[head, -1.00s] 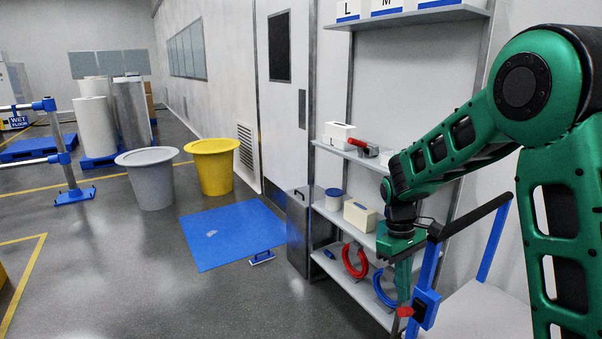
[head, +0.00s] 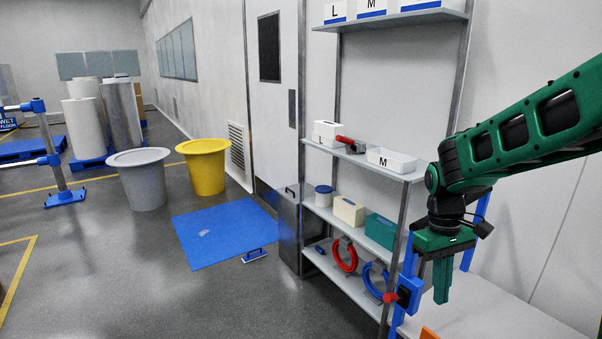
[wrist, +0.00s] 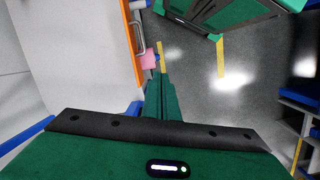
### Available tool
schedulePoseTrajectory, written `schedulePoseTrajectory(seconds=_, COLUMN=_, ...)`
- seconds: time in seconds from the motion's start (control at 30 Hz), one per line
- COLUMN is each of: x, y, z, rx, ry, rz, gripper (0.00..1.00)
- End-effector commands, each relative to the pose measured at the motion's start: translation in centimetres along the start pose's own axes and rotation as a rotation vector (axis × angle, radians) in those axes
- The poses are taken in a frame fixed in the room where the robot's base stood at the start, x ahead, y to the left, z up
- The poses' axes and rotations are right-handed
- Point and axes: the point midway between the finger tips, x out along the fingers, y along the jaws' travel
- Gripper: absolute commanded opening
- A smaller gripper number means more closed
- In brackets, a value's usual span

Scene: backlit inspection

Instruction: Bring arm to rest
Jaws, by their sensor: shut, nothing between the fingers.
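My gripper (head: 441,281) is at the right in the head view, pointing down with its green fingers together and nothing between them. It hangs in front of the white surface (head: 490,312) and beside a blue post with a red knob (head: 390,297). In the wrist view the closed fingers (wrist: 164,82) show in the middle, with a pinkish-red knob (wrist: 149,59) close to their tips. I cannot tell the exact gap between the fingers and the knob.
A blue mat (head: 222,233) lies on the floor. Open floor (head: 130,280) is at the left.

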Motion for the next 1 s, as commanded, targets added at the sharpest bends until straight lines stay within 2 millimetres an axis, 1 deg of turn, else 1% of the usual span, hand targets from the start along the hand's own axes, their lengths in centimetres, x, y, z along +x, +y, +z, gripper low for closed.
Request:
schedulePoseTrajectory(seconds=0.03, x=-0.5, y=0.9, z=1.6, rx=0.049, ry=0.013, rz=-0.005, gripper=0.00)
schedulePoseTrajectory(seconds=0.07, x=-0.7, y=1.4, z=2.7, rx=0.082, ry=0.020, rz=-0.009, gripper=0.00)
schedulePoseTrajectory(seconds=0.1, x=-1.0, y=2.0, z=4.2, rx=0.129, ry=0.029, rz=-0.014, gripper=0.00)
schedulePoseTrajectory(seconds=0.17, x=-1.3, y=2.8, z=6.5, rx=0.202, ry=0.043, rz=-0.022, gripper=0.00)
schedulePoseTrajectory(seconds=0.2, x=-1.4, y=3.3, z=8.0, rx=0.250, ry=0.052, rz=-0.027, gripper=0.00)
schedulePoseTrajectory(seconds=0.27, x=-1.4, y=3.8, z=10.3, rx=0.320, ry=0.065, rz=-0.036, gripper=0.00)
schedulePoseTrajectory(seconds=0.3, x=-1.4, y=4.1, z=11.8, rx=0.367, ry=0.074, rz=-0.043, gripper=0.00)
schedulePoseTrajectory(seconds=0.37, x=-1.3, y=4.4, z=14.0, rx=0.438, ry=0.087, rz=-0.053, gripper=0.00)
schedulePoseTrajectory(seconds=0.4, x=-1.2, y=4.5, z=15.5, rx=0.484, ry=0.096, rz=-0.060, gripper=0.00)
schedulePoseTrajectory(seconds=0.5, x=-0.7, y=4.5, z=18.9, rx=0.597, ry=0.117, rz=-0.077, gripper=0.00)
schedulePoseTrajectory(seconds=0.6, x=-0.1, y=4.2, z=21.6, rx=0.691, ry=0.135, rz=-0.092, gripper=0.00)
schedulePoseTrajectory(seconds=0.7, x=0.6, y=3.8, z=23.6, rx=0.762, ry=0.148, rz=-0.105, gripper=0.00)
schedulePoseTrajectory(seconds=0.8, x=1.0, y=3.6, z=24.7, rx=0.804, ry=0.155, rz=-0.113, gripper=0.00)
schedulePoseTrajectory(seconds=0.9, x=1.2, y=3.4, z=25.1, rx=0.822, ry=0.157, rz=-0.117, gripper=0.00)
schedulePoseTrajectory(seconds=1.0, x=1.2, y=3.4, z=25.2, rx=0.826, ry=0.158, rz=-0.117, gripper=0.00)
